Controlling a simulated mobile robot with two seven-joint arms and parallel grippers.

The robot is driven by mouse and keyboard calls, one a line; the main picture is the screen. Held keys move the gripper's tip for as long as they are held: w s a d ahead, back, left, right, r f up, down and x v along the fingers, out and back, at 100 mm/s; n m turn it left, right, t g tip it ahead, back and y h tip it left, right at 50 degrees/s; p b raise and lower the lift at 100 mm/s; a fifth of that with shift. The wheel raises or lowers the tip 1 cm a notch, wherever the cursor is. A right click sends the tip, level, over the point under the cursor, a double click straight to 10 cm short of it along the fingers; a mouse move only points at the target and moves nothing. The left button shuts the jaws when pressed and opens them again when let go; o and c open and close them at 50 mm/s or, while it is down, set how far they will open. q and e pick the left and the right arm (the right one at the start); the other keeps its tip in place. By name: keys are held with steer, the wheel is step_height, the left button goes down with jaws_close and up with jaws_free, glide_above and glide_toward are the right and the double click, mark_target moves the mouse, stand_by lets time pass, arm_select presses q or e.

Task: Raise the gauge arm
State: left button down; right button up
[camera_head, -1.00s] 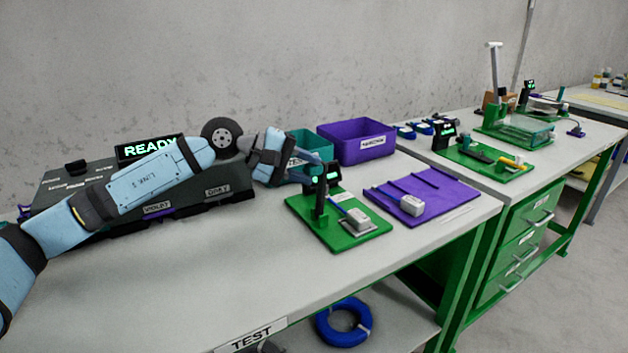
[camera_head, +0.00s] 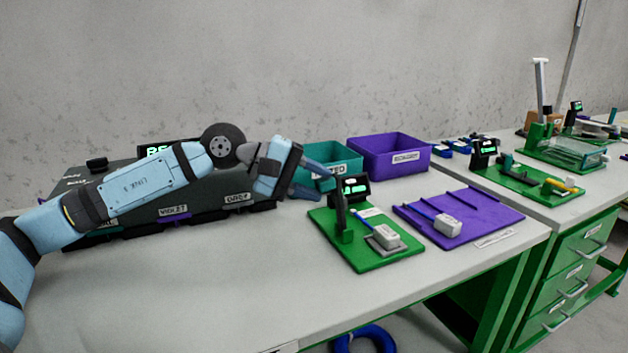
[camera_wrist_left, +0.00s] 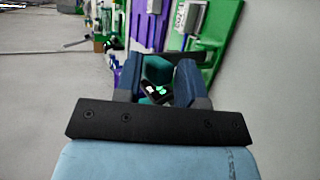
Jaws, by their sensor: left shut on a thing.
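The gauge (camera_head: 343,222) stands on a green base (camera_head: 365,259) near the front of the bench, with a lit black display (camera_head: 355,188) on top. My left gripper (camera_head: 322,186) reaches it from the left at display height. In the left wrist view, my left gripper (camera_wrist_left: 158,78) is shut on a teal part (camera_wrist_left: 157,68), seemingly the gauge arm's handle, with glowing digits just below it. My gripper hides most of the arm in the head view, so its angle cannot be told. My right gripper is out of view.
A purple tray (camera_head: 490,215) holding another grey connector (camera_head: 447,225) lies right of the gauge. Teal (camera_head: 340,158) and purple (camera_head: 388,153) bins stand behind. A dark sorting box (camera_head: 210,195) is under my arm. The front-left bench top is clear.

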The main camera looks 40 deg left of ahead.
arm_select(q)
steer(key=c, duration=1)
jaws_free()
steer(key=shift+s+d+f, duration=0.15)
steer(key=shift+d+f, duration=0.05)
steer(key=shift+f, duration=0.75)
steer(key=shift+o, duration=0.2)
steer(key=shift+f, duration=0.1)
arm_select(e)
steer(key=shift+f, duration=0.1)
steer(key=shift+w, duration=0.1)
arm_select(q)
steer(key=r+b+v, duration=0.1)
steer(key=b+v, duration=0.2)
steer(key=v, duration=1.1)
steer(key=shift+w, duration=0.3)
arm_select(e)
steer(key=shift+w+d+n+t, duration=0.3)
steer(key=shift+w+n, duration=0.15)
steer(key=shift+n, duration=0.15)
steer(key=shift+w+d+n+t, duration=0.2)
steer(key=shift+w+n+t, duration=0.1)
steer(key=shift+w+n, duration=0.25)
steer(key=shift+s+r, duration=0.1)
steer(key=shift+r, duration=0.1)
